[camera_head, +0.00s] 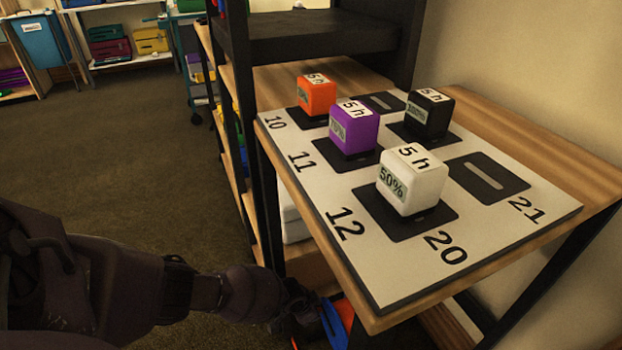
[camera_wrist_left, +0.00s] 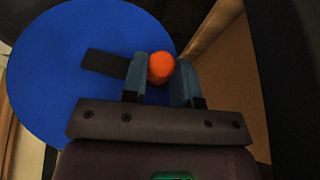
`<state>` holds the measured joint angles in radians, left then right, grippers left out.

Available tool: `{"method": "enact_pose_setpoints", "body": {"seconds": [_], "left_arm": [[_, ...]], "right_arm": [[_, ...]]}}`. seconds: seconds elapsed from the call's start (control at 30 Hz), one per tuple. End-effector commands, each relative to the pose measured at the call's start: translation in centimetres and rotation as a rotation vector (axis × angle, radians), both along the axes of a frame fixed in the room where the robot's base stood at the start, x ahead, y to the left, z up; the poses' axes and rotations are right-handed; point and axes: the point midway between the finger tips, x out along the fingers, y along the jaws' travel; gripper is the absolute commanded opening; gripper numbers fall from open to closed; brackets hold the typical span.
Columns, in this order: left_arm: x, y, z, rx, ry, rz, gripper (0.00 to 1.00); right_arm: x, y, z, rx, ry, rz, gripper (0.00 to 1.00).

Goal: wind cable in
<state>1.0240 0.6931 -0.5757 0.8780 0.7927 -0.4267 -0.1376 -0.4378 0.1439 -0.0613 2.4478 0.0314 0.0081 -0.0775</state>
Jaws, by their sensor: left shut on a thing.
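A large round blue disc (camera_wrist_left: 60,60), which looks like the face of a cable reel, fills the left of the left wrist view. A dark bar (camera_wrist_left: 103,64) lies across it towards an orange knob (camera_wrist_left: 161,67), which looks like its crank handle. My left gripper (camera_wrist_left: 161,78) is shut on the knob, with one blue-grey finger on each side. In the head view my left gripper (camera_head: 312,318) is low beside the table, partly hidden, near blue and orange parts. No cable can be made out. My right gripper is not in view.
A table with a white numbered board (camera_head: 315,178) stands at right. It holds an orange cube (camera_head: 317,97), a purple cube (camera_head: 353,130), a black cube (camera_head: 428,112) and a white cube (camera_head: 412,185) on dark pads. Shelves stand behind; the carpet (camera_head: 120,150) at left is clear.

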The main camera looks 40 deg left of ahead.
Motion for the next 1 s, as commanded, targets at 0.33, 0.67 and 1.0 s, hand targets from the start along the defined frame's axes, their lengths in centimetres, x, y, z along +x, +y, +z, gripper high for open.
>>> {"method": "enact_pose_setpoints", "body": {"seconds": [0.33,0.67,1.0], "left_arm": [[0.1,-0.1,0.4,0.022,-0.011,0.004,0.00],[0.1,-0.5,1.4,0.108,-0.051,0.004,0.00],[-0.2,-1.0,1.9,0.218,-0.093,0.005,0.00]], "right_arm": [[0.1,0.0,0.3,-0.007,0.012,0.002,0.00],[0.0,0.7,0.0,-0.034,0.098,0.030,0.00],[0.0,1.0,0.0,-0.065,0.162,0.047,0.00]]}}
